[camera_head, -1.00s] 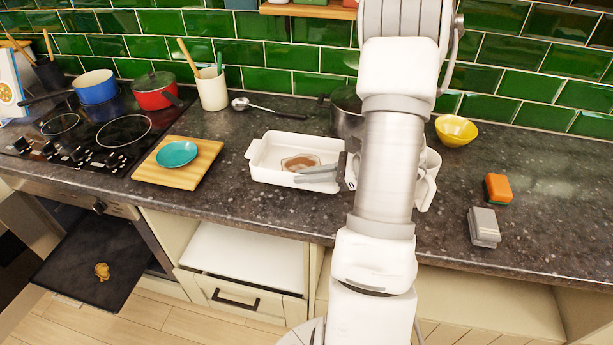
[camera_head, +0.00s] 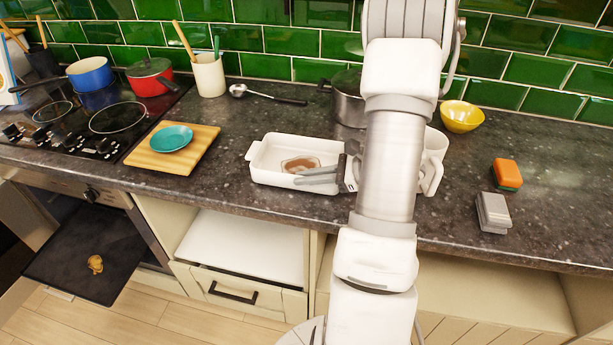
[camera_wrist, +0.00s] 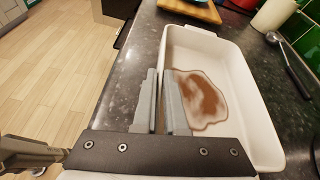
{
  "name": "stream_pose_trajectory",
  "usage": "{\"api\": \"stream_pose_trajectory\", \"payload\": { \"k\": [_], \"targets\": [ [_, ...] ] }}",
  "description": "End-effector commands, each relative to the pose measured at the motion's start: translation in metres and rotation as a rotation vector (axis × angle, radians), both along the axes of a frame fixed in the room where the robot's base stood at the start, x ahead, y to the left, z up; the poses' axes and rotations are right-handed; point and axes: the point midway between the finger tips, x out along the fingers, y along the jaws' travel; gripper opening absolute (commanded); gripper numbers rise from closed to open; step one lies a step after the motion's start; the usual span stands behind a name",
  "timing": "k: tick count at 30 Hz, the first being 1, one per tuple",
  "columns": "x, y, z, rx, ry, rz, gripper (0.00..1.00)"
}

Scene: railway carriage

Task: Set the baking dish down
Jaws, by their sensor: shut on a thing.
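The white rectangular baking dish (camera_head: 262,172) is over the dark counter, left of my arm. A brown stain lies on its floor, clearer in the wrist view, where the dish (camera_wrist: 245,85) fills the right half. My gripper (camera_head: 338,177) is at the dish's right end in the head view. In the wrist view my gripper (camera_wrist: 162,100) has its two fingers close together on either side of the dish's near wall, shut on it. The dish looks about level. I cannot tell whether its underside touches the counter (camera_head: 225,130).
A wooden board (camera_head: 190,160) with a teal plate (camera_head: 171,138) lies left of the dish. A ladle (camera_head: 265,95) and steel pot (camera_head: 348,105) are behind. A white mug (camera_head: 434,165) stands right of my arm, with a yellow bowl (camera_head: 461,116) and sponge (camera_head: 507,173) beyond.

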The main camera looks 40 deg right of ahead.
Motion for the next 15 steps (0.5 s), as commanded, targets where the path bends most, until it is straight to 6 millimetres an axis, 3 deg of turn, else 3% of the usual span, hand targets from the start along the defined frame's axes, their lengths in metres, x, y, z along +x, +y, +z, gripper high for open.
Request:
{"api": "stream_pose_trajectory", "payload": {
  "k": [15],
  "targets": [
    [0.0006, -0.0001, -0.0041, 0.000, -0.004, 0.001, 0.00]
  ]
}}
